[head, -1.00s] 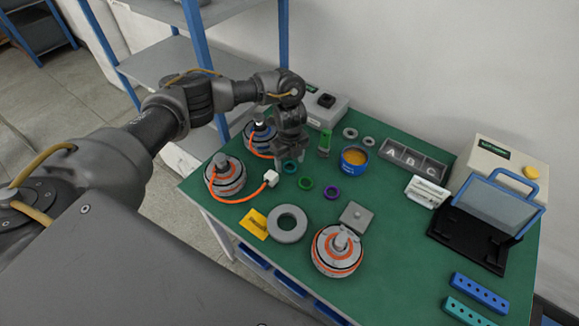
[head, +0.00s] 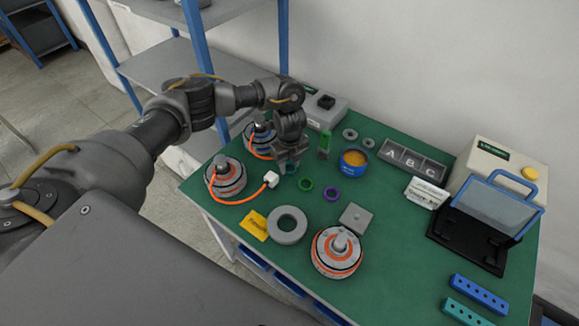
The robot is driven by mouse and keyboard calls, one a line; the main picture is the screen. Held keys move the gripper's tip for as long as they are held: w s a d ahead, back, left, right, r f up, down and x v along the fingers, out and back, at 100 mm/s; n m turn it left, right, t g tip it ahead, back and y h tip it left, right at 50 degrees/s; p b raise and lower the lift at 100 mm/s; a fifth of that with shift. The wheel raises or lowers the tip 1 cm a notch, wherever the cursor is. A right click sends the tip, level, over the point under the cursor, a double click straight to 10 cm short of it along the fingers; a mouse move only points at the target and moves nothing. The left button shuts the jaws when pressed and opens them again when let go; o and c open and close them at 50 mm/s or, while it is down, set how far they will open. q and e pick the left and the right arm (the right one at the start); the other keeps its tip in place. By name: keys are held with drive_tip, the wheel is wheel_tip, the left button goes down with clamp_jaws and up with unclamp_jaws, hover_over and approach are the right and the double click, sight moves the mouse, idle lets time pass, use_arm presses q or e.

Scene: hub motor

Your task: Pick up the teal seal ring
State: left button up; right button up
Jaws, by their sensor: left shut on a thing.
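The teal seal ring (head: 291,168) shows only in part under my left gripper (head: 289,169). The gripper points down and is shut on the ring, with its fingers hiding much of it. Whether the ring touches the mat or is slightly above it, I cannot tell. A green ring (head: 305,184) and a purple ring (head: 330,194) lie on the green mat to the right of it. My right gripper is not in view.
Close by stand hub motors with orange cables (head: 226,178), a green-topped post (head: 325,145) and a blue tub (head: 354,160). A grey ring (head: 288,224) and another motor (head: 337,250) are nearer.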

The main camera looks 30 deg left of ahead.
use_arm(q)
drive_tip(key=shift+r+b, duration=0.35)
drive_tip(key=shift+r, duration=0.25)
drive_tip(key=r, duration=0.3)
drive_tip(key=shift+s, duration=0.3)
drive_tip(key=s+r, duration=0.8)
drive_tip(key=s, duration=0.5)
drive_tip(key=shift+s+d+r, duration=0.2)
drive_tip(key=shift+d+r, duration=0.2)
drive_tip(key=shift+d, duration=0.05)
